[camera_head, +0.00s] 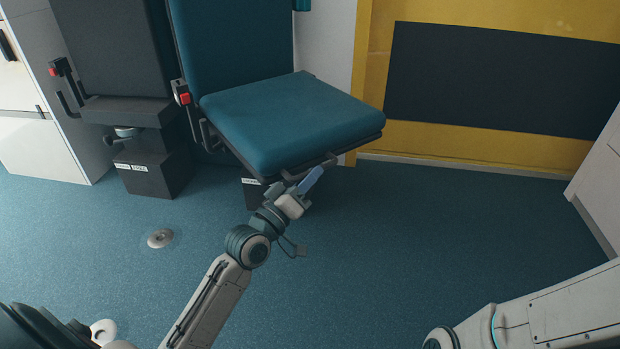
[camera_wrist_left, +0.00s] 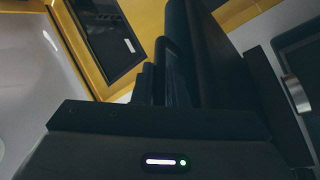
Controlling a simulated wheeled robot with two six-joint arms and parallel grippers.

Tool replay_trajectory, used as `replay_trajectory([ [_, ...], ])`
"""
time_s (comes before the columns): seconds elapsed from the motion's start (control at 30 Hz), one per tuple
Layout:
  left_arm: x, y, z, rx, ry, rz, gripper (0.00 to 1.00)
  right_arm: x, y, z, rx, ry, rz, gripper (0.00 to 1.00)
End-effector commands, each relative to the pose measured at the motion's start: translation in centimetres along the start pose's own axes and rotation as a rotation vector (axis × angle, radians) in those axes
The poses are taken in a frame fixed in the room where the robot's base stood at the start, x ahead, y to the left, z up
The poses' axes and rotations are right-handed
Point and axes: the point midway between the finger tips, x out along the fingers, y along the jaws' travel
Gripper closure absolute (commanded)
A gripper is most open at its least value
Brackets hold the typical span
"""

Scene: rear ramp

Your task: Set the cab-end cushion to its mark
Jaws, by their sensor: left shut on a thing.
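In the head view a teal seat cushion (camera_head: 290,115) juts out in front of its teal backrest (camera_head: 230,40). A dark bar (camera_head: 322,167) runs below its front edge. My left gripper (camera_head: 313,180) has reached this bar from below and is shut on it; the exact contact is partly hidden by the gripper. The left wrist view is dark, with the gripper's housing across the bottom and a long dark shape (camera_wrist_left: 208,55) in front of it. No mark for the cushion can be made out. My right arm shows at lower right, its gripper out of frame.
A dark grey seat (camera_head: 115,45) on a black box base (camera_head: 155,165) stands left of the teal one. A round floor fitting (camera_head: 160,238) lies on the blue floor (camera_head: 400,240). A yellow wall with a dark panel (camera_head: 500,80) is behind at right. The middle floor is clear.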

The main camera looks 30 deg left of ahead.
Motion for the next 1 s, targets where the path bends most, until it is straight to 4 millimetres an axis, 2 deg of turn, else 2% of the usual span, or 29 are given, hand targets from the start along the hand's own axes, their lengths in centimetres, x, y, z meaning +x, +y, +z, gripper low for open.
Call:
replay_trajectory([
  [0.3,-0.20,-0.73,0.63,0.000,-0.003,-0.004,1.00,-0.73,0.22,-0.40,0.001,0.000,0.000,0.51],
  [0.83,-0.36,-1.10,1.02,-0.002,-0.011,-0.012,1.00,-0.84,0.25,-0.46,0.001,0.000,-0.001,0.51],
  [0.87,-0.37,-1.10,1.04,-0.002,-0.011,-0.012,0.83,-0.84,0.25,-0.46,0.001,0.000,-0.001,0.51],
  [0.9,-0.36,-1.10,1.04,-0.002,-0.011,-0.012,0.76,-0.84,0.25,-0.49,0.001,0.001,-0.001,0.51],
  [0.97,-0.34,-1.04,0.98,-0.001,-0.010,-0.011,0.66,-0.84,0.25,-0.48,0.001,0.001,-0.001,0.51],
  [1.0,-0.33,-0.98,0.93,-0.001,-0.009,-0.009,0.66,-0.83,0.25,-0.46,0.001,0.000,-0.001,0.51],
])
